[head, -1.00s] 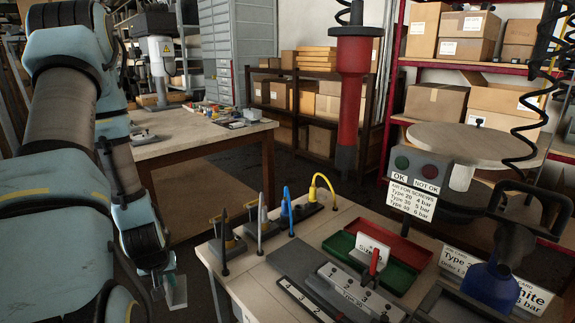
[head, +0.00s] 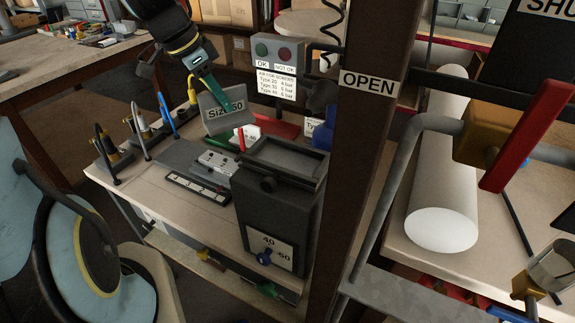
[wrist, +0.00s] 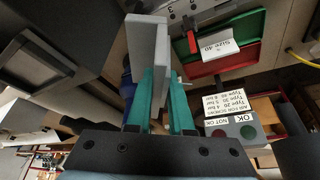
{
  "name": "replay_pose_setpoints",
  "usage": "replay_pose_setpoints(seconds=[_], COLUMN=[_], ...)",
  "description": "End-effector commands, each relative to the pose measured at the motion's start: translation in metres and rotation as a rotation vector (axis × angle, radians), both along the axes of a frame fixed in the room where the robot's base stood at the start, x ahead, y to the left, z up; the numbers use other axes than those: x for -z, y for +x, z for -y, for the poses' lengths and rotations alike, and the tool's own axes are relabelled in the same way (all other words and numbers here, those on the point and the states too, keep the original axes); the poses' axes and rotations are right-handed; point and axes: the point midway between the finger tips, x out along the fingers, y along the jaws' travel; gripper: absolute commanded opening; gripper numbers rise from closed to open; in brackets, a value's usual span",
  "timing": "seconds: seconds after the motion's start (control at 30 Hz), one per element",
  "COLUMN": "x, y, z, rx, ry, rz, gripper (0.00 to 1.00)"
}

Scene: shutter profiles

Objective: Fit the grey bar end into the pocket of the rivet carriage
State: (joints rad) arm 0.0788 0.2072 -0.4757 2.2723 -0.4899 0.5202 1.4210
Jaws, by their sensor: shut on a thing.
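My gripper (head: 212,88) hangs above the workbench at the upper left of the head view. Its teal fingers are shut on a grey plate-like piece (head: 226,118) marked "Size" and a number that is hard to read. In the wrist view, the grey piece (wrist: 146,45) stands between and past the fingers (wrist: 165,95). A grey numbered fixture (head: 213,165) lies below on the bench. I cannot tell for certain which part is the rivet carriage, and no pocket is clearly visible.
A dark box (head: 268,190) with a raised rim stands right of the fixture. Upright tools with coloured cables line the bench's left side. A red tray (head: 282,126) lies behind. A brown post (head: 358,130) and a white roll (head: 443,190) are to the right.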

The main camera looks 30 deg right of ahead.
Motion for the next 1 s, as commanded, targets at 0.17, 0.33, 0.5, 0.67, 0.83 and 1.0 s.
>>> replay_pose_setpoints(seconds=[0.17, 0.33, 0.5, 0.67, 0.83, 1.0], x=[-0.057, -0.097, -0.117, -0.108, -0.077, -0.059], y=[-0.076, -0.145, -0.184, -0.194, -0.193, -0.193], z=[0.043, 0.057, 0.058, 0.057, 0.057, 0.058], rx=[0.445, 0.793, 0.98, 1.027, 1.025, 1.024], ry=[0.0, 0.002, 0.004, 0.004, 0.004, 0.004], rz=[0.013, 0.008, 0.003, -0.006, -0.007, -0.004], gripper=[0.0, 0.0, 0.0, 0.0, 0.0, 0.0])
